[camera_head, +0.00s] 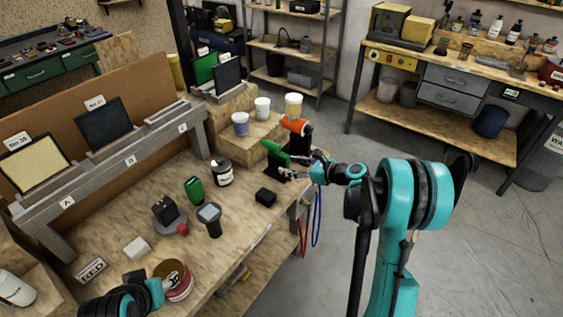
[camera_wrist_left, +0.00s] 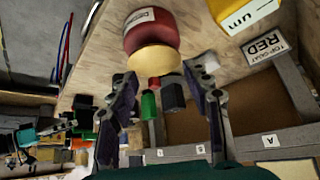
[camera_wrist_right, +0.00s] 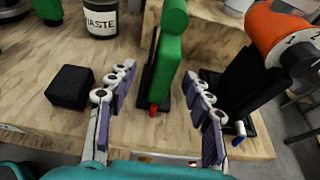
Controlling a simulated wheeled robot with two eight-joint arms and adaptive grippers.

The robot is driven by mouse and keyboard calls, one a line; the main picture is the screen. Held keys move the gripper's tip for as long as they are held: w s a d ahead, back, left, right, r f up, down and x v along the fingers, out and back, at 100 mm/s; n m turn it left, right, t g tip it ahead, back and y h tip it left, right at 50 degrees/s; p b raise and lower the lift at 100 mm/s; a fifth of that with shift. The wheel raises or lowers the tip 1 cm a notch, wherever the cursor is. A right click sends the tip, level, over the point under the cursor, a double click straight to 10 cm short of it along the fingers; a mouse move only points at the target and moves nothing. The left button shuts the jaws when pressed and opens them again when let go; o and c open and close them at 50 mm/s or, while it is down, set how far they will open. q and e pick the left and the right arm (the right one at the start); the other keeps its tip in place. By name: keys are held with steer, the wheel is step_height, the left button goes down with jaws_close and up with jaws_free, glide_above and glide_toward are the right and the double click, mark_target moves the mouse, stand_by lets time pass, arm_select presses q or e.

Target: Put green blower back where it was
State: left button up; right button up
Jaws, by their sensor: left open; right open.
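The green blower (camera_head: 273,149) stands upright at a black stand near the bench's right end. In the right wrist view the green blower (camera_wrist_right: 166,55) shows between the fingers, with a black stand (camera_wrist_right: 150,85) behind it and a small red tip at its lower end. My right gripper (camera_wrist_right: 158,80) is open, with one finger on each side of the blower and gaps visible; contact cannot be told. In the head view my right gripper (camera_head: 303,164) is beside the blower. My left gripper (camera_wrist_left: 163,85) is open and empty near a red can (camera_wrist_left: 151,36).
An orange blower (camera_head: 296,125) is in a black stand close by. A black block (camera_head: 265,197), WASTE jar (camera_head: 221,172), green object (camera_head: 194,189) and grey-topped tool (camera_head: 210,218) stand on the bench. Cups (camera_head: 241,124) sit on a wooden step behind.

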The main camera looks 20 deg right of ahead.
steer(key=p+v, duration=0.1)
steer(key=v, duration=0.5)
steer(key=s+a+r+n+g+h, duration=0.2)
steer(key=s+a+r+n, duration=0.1)
steer(key=s+a+n, duration=0.3)
steer(key=s+a+r+n+g+h, duration=0.2)
steer(key=s+a+n, duration=0.3)
steer(key=s+n, duration=0.25)
steer(key=s+n+h, duration=0.4)
steer(key=s+n, duration=1)
steer(key=n, duration=0.1)
steer(key=shift+d+f, duration=0.3)
steer(key=shift+d, duration=0.15)
steer(key=shift+s, duration=0.1)
